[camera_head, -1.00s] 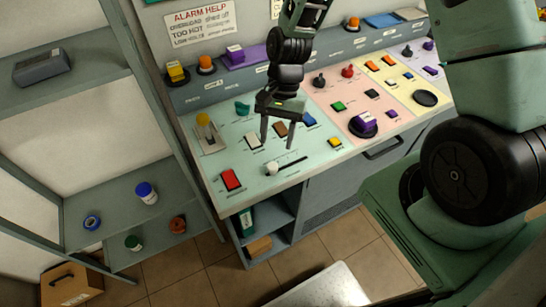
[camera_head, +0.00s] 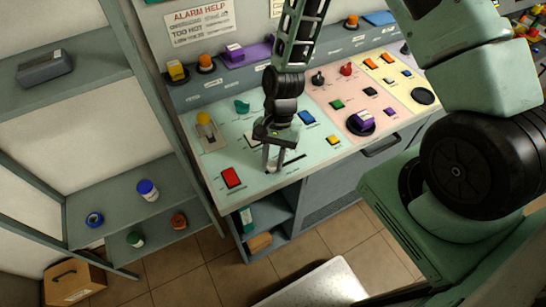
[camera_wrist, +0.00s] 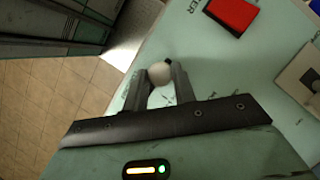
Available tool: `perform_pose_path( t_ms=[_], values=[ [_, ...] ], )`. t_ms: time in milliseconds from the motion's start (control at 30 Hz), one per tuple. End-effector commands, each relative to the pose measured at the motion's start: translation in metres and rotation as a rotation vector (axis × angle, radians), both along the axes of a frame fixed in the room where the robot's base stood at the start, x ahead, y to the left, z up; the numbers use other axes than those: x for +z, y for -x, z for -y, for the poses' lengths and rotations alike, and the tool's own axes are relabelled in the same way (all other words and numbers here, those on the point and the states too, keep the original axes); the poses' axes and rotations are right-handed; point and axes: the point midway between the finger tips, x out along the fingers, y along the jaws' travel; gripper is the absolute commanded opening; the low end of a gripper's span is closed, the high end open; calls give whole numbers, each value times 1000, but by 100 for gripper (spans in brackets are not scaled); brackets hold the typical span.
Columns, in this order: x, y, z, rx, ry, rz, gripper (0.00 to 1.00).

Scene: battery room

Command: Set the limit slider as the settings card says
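The limit slider has a round white knob (camera_wrist: 160,73) and a dark slot (camera_head: 294,160) on the pale green panel section (camera_head: 215,172). My gripper (camera_head: 273,170) points down at the slot's left end. In the wrist view, the gripper's fingers (camera_wrist: 158,88) stand close on both sides of the knob and appear to touch it. The fingers largely hide the knob in the head view. No settings card can be read; a cut-off paper (camera_head: 281,8) hangs on the wall at the top edge.
A red button (camera_head: 231,177) lies left of the slider; it also shows in the wrist view (camera_wrist: 232,14). A lever plate (camera_head: 210,136), blue button (camera_head: 307,118) and yellow button (camera_head: 333,140) are nearby. An alarm help sign (camera_head: 200,22) hangs behind. Shelves (camera_head: 105,205) stand left.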

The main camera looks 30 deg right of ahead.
Motion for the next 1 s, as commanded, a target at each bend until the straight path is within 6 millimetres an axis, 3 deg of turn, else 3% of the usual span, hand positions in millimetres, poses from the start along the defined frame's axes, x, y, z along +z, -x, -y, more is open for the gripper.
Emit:
perform_pose_path(
  t_ms=[233,600,1000],
  values=[
    [0,-1,8,-2,1,1,0],
    [1,-2,86,-4,2,4,0],
    [1,-2,97,-2,3,4,0]
  ],
)
